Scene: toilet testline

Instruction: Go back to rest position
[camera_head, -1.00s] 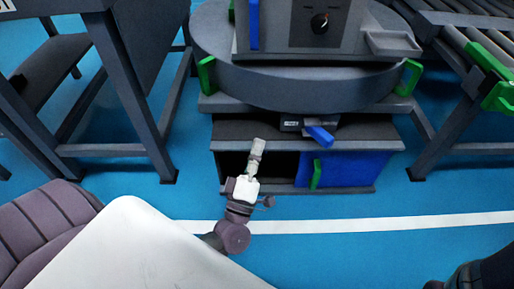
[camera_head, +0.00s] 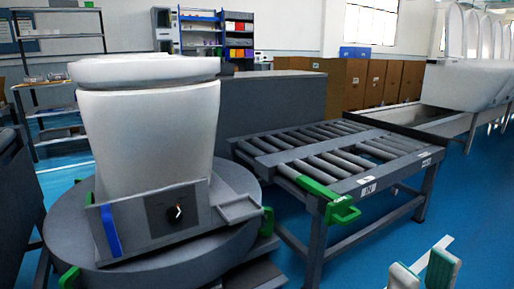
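My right gripper (camera_head: 422,274) shows at the bottom right edge. Its two pale fingers with green pads stand apart with blue floor visible between them, and nothing is held. It is to the right of the roller conveyor (camera_head: 330,157) and its green-handled corner, apart from them in the picture. My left gripper is not in view. A white toilet (camera_head: 148,130) stands on the round grey turntable (camera_head: 75,235) at the left, behind a grey panel (camera_head: 160,222) with a black knob and a blue strip.
Green handles (camera_head: 335,208) stick out from the conveyor's near corner. Cardboard boxes (camera_head: 372,80) line the back, and more white toilet parts (camera_head: 470,82) stand on the far line at the right. Shelves (camera_head: 60,75) stand at the back left. Blue floor (camera_head: 375,235) is open at the lower right.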

